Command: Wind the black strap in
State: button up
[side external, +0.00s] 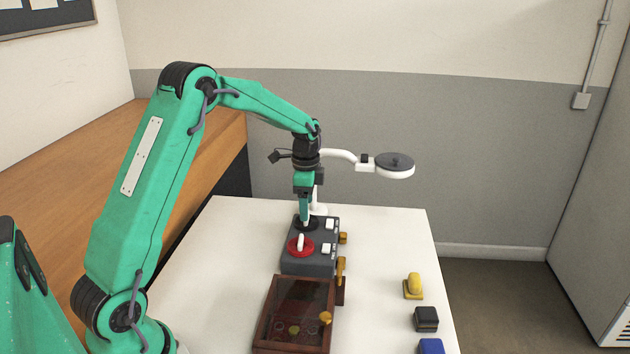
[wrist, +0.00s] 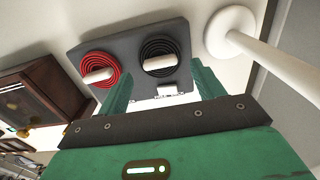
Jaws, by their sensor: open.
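A dark grey box (side external: 310,262) stands on the white table. On its top are two round spiral reels, each with a white handle. The black reel (wrist: 153,47) is at the far end of the box, and the red reel (side external: 294,246) is at the near end. The red one also shows in the wrist view (wrist: 88,55). My gripper (side external: 305,219) points down at the black reel, and its fingers hide part of it in the side view. In the wrist view the fingers are apart with nothing between them, near the black reel's white handle (wrist: 160,62). I cannot tell whether they touch it.
A white lamp (side external: 397,172) on a post rises just behind the box. A wooden case (side external: 264,318) with a glass lid sits in front. Yellow (side external: 413,288), black (side external: 426,319) and blue (side external: 431,346) small objects line the table's right side. The table between them and the box is clear.

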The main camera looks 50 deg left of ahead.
notch_tip(320, 180, up, 4)
jog(key=shift+r, duration=0.3)
dwell(0.3)
jog(key=shift+d+r, duration=0.1)
jog(key=shift+r, duration=0.1)
jog(key=s+d+r+n+t, duration=0.3)
jog(key=s+d+r+n, duration=0.1)
jog(key=s+d+r, duration=0.7)
jog(key=s+d+n+t, duration=0.1)
jog(key=s+d+n, duration=0.1)
jog(key=s, duration=0.5)
jog(key=s+d+n+t, duration=0.1)
jog(key=s+d+n, duration=0.2)
jog(key=s, duration=0.5)
jog(key=shift+f+t, duration=0.25)
jog(key=shift+t, duration=0.05)
